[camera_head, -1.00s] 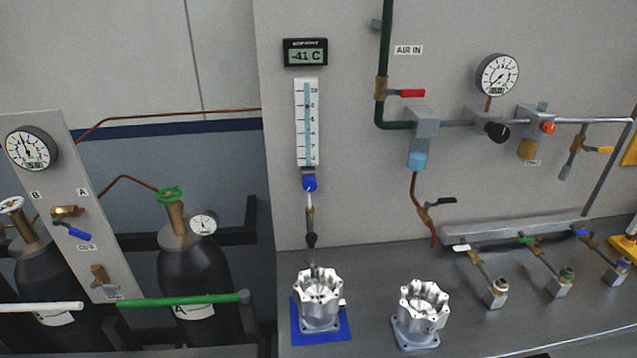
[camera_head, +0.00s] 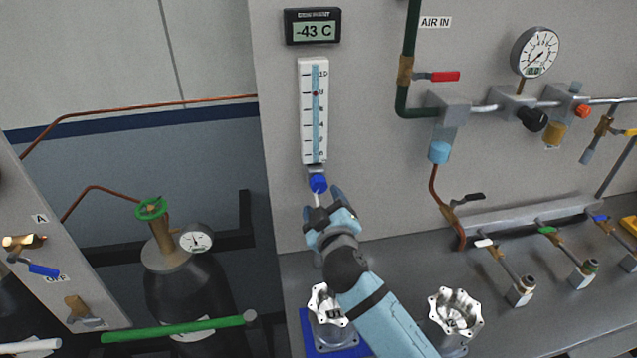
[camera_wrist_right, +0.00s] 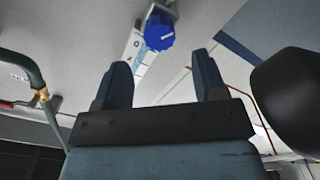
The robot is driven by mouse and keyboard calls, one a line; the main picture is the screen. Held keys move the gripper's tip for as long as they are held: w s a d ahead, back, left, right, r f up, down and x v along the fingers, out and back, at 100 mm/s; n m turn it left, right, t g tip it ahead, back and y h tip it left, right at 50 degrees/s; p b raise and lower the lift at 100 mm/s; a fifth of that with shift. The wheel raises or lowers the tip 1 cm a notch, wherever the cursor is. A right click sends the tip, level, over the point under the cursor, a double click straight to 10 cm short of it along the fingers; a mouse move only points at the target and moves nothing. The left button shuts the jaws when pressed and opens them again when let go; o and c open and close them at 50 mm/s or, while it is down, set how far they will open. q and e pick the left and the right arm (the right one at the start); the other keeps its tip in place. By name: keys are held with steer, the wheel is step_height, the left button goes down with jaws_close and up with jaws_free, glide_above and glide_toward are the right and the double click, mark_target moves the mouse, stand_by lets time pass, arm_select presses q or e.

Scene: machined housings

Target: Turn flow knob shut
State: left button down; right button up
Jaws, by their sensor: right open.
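The blue flow knob (camera_head: 318,183) sits at the foot of the white flowmeter (camera_head: 313,110) on the grey wall panel. In the flowmeter's tube a small red float shows near the upper part of the scale. My right gripper (camera_head: 323,200) is open just below the knob in the head view, pointing up at the wall. In the right wrist view the knob (camera_wrist_right: 159,31) with its white mark lies beyond the two open fingertips (camera_wrist_right: 162,68), apart from them. My left gripper is not in view.
A display (camera_head: 312,27) above the flowmeter reads -43 C. One machined housing (camera_head: 327,305) stands on a blue mat (camera_head: 310,335), partly hidden by my right arm; another housing (camera_head: 455,315) stands to its right. Gas cylinders (camera_head: 180,290) are at the left, valves and pipes at the right.

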mark_target(319, 187)
steer(key=w, duration=0.2)
steer(key=w+a, duration=0.1)
steer(key=w, duration=0.1)
steer(key=shift+w+r, duration=0.1)
steer(key=shift+w, duration=0.2)
steer(key=shift+w+a+p, duration=0.15)
steer(key=shift+w+p, duration=0.2)
steer(key=shift+w, duration=0.4)
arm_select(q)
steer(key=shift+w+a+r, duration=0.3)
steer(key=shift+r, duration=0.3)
arm_select(e)
steer(key=shift+c, duration=0.5)
steer(key=c, duration=0.8)
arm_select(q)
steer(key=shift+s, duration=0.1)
arm_select(e)
steer(key=shift+c, duration=0.2)
